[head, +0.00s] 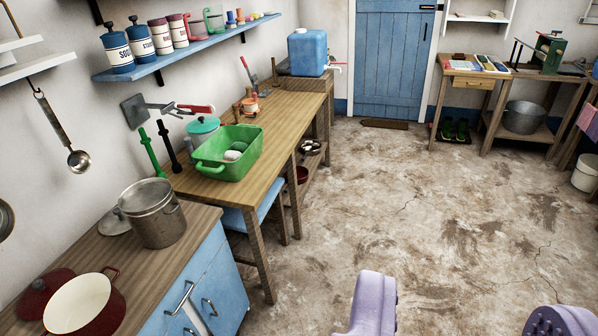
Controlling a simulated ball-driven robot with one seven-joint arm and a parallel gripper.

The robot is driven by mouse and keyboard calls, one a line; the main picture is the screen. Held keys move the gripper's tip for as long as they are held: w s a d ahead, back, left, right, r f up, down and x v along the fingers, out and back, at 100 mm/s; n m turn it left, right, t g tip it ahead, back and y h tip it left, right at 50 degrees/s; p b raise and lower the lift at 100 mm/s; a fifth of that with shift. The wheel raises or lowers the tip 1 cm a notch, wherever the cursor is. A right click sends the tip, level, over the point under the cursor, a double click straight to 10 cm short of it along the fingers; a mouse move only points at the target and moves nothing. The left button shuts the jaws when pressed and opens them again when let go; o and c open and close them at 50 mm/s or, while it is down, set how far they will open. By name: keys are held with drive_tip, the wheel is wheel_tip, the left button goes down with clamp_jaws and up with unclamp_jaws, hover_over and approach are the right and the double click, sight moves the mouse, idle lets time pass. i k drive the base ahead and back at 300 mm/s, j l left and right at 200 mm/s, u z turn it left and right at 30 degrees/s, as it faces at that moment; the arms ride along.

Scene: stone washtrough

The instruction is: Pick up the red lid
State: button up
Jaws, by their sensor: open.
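The red lid (42,291) is dark red and round, and lies at the lower left on the wooden top of the blue cabinet. It sits beside a red pot (84,303) with a cream inside, which partly covers it. My gripper (463,302) shows as two purple fingers at the bottom of the view, set wide apart and empty over the floor. It is well to the right of the lid and apart from it.
A steel pot (152,212) and a grey lid (115,222) stand farther back on the blue cabinet (205,280). Beyond is a wooden table (285,115) with a green basin (227,153). The floor (420,210) on the right is clear.

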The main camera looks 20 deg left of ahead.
sight(31, 305)
drive_tip(key=i+u, duration=0.3)
drive_tip(key=i, duration=0.2)
drive_tip(key=i+l+u, duration=0.3)
drive_tip(key=i, duration=0.2)
drive_tip(key=i+u, duration=0.2)
drive_tip(key=u, duration=0.25)
drive_tip(key=i+u, duration=0.15)
drive_tip(key=u, duration=0.25)
drive_tip(key=i+l+u, duration=0.1)
drive_tip(key=u, duration=0.35)
drive_tip(key=i+l+u, duration=0.2)
drive_tip(key=u, duration=0.25)
drive_tip(key=i+l+u, duration=0.1)
drive_tip(key=i+u, duration=0.15)
drive_tip(key=u, duration=0.2)
drive_tip(key=i+l+u, duration=0.2)
drive_tip(key=u, duration=0.3)
drive_tip(key=i+l+u, duration=0.2)
drive_tip(key=l+u, duration=0.25)
drive_tip(key=i+l+u, duration=0.15)
drive_tip(key=u, duration=0.3)
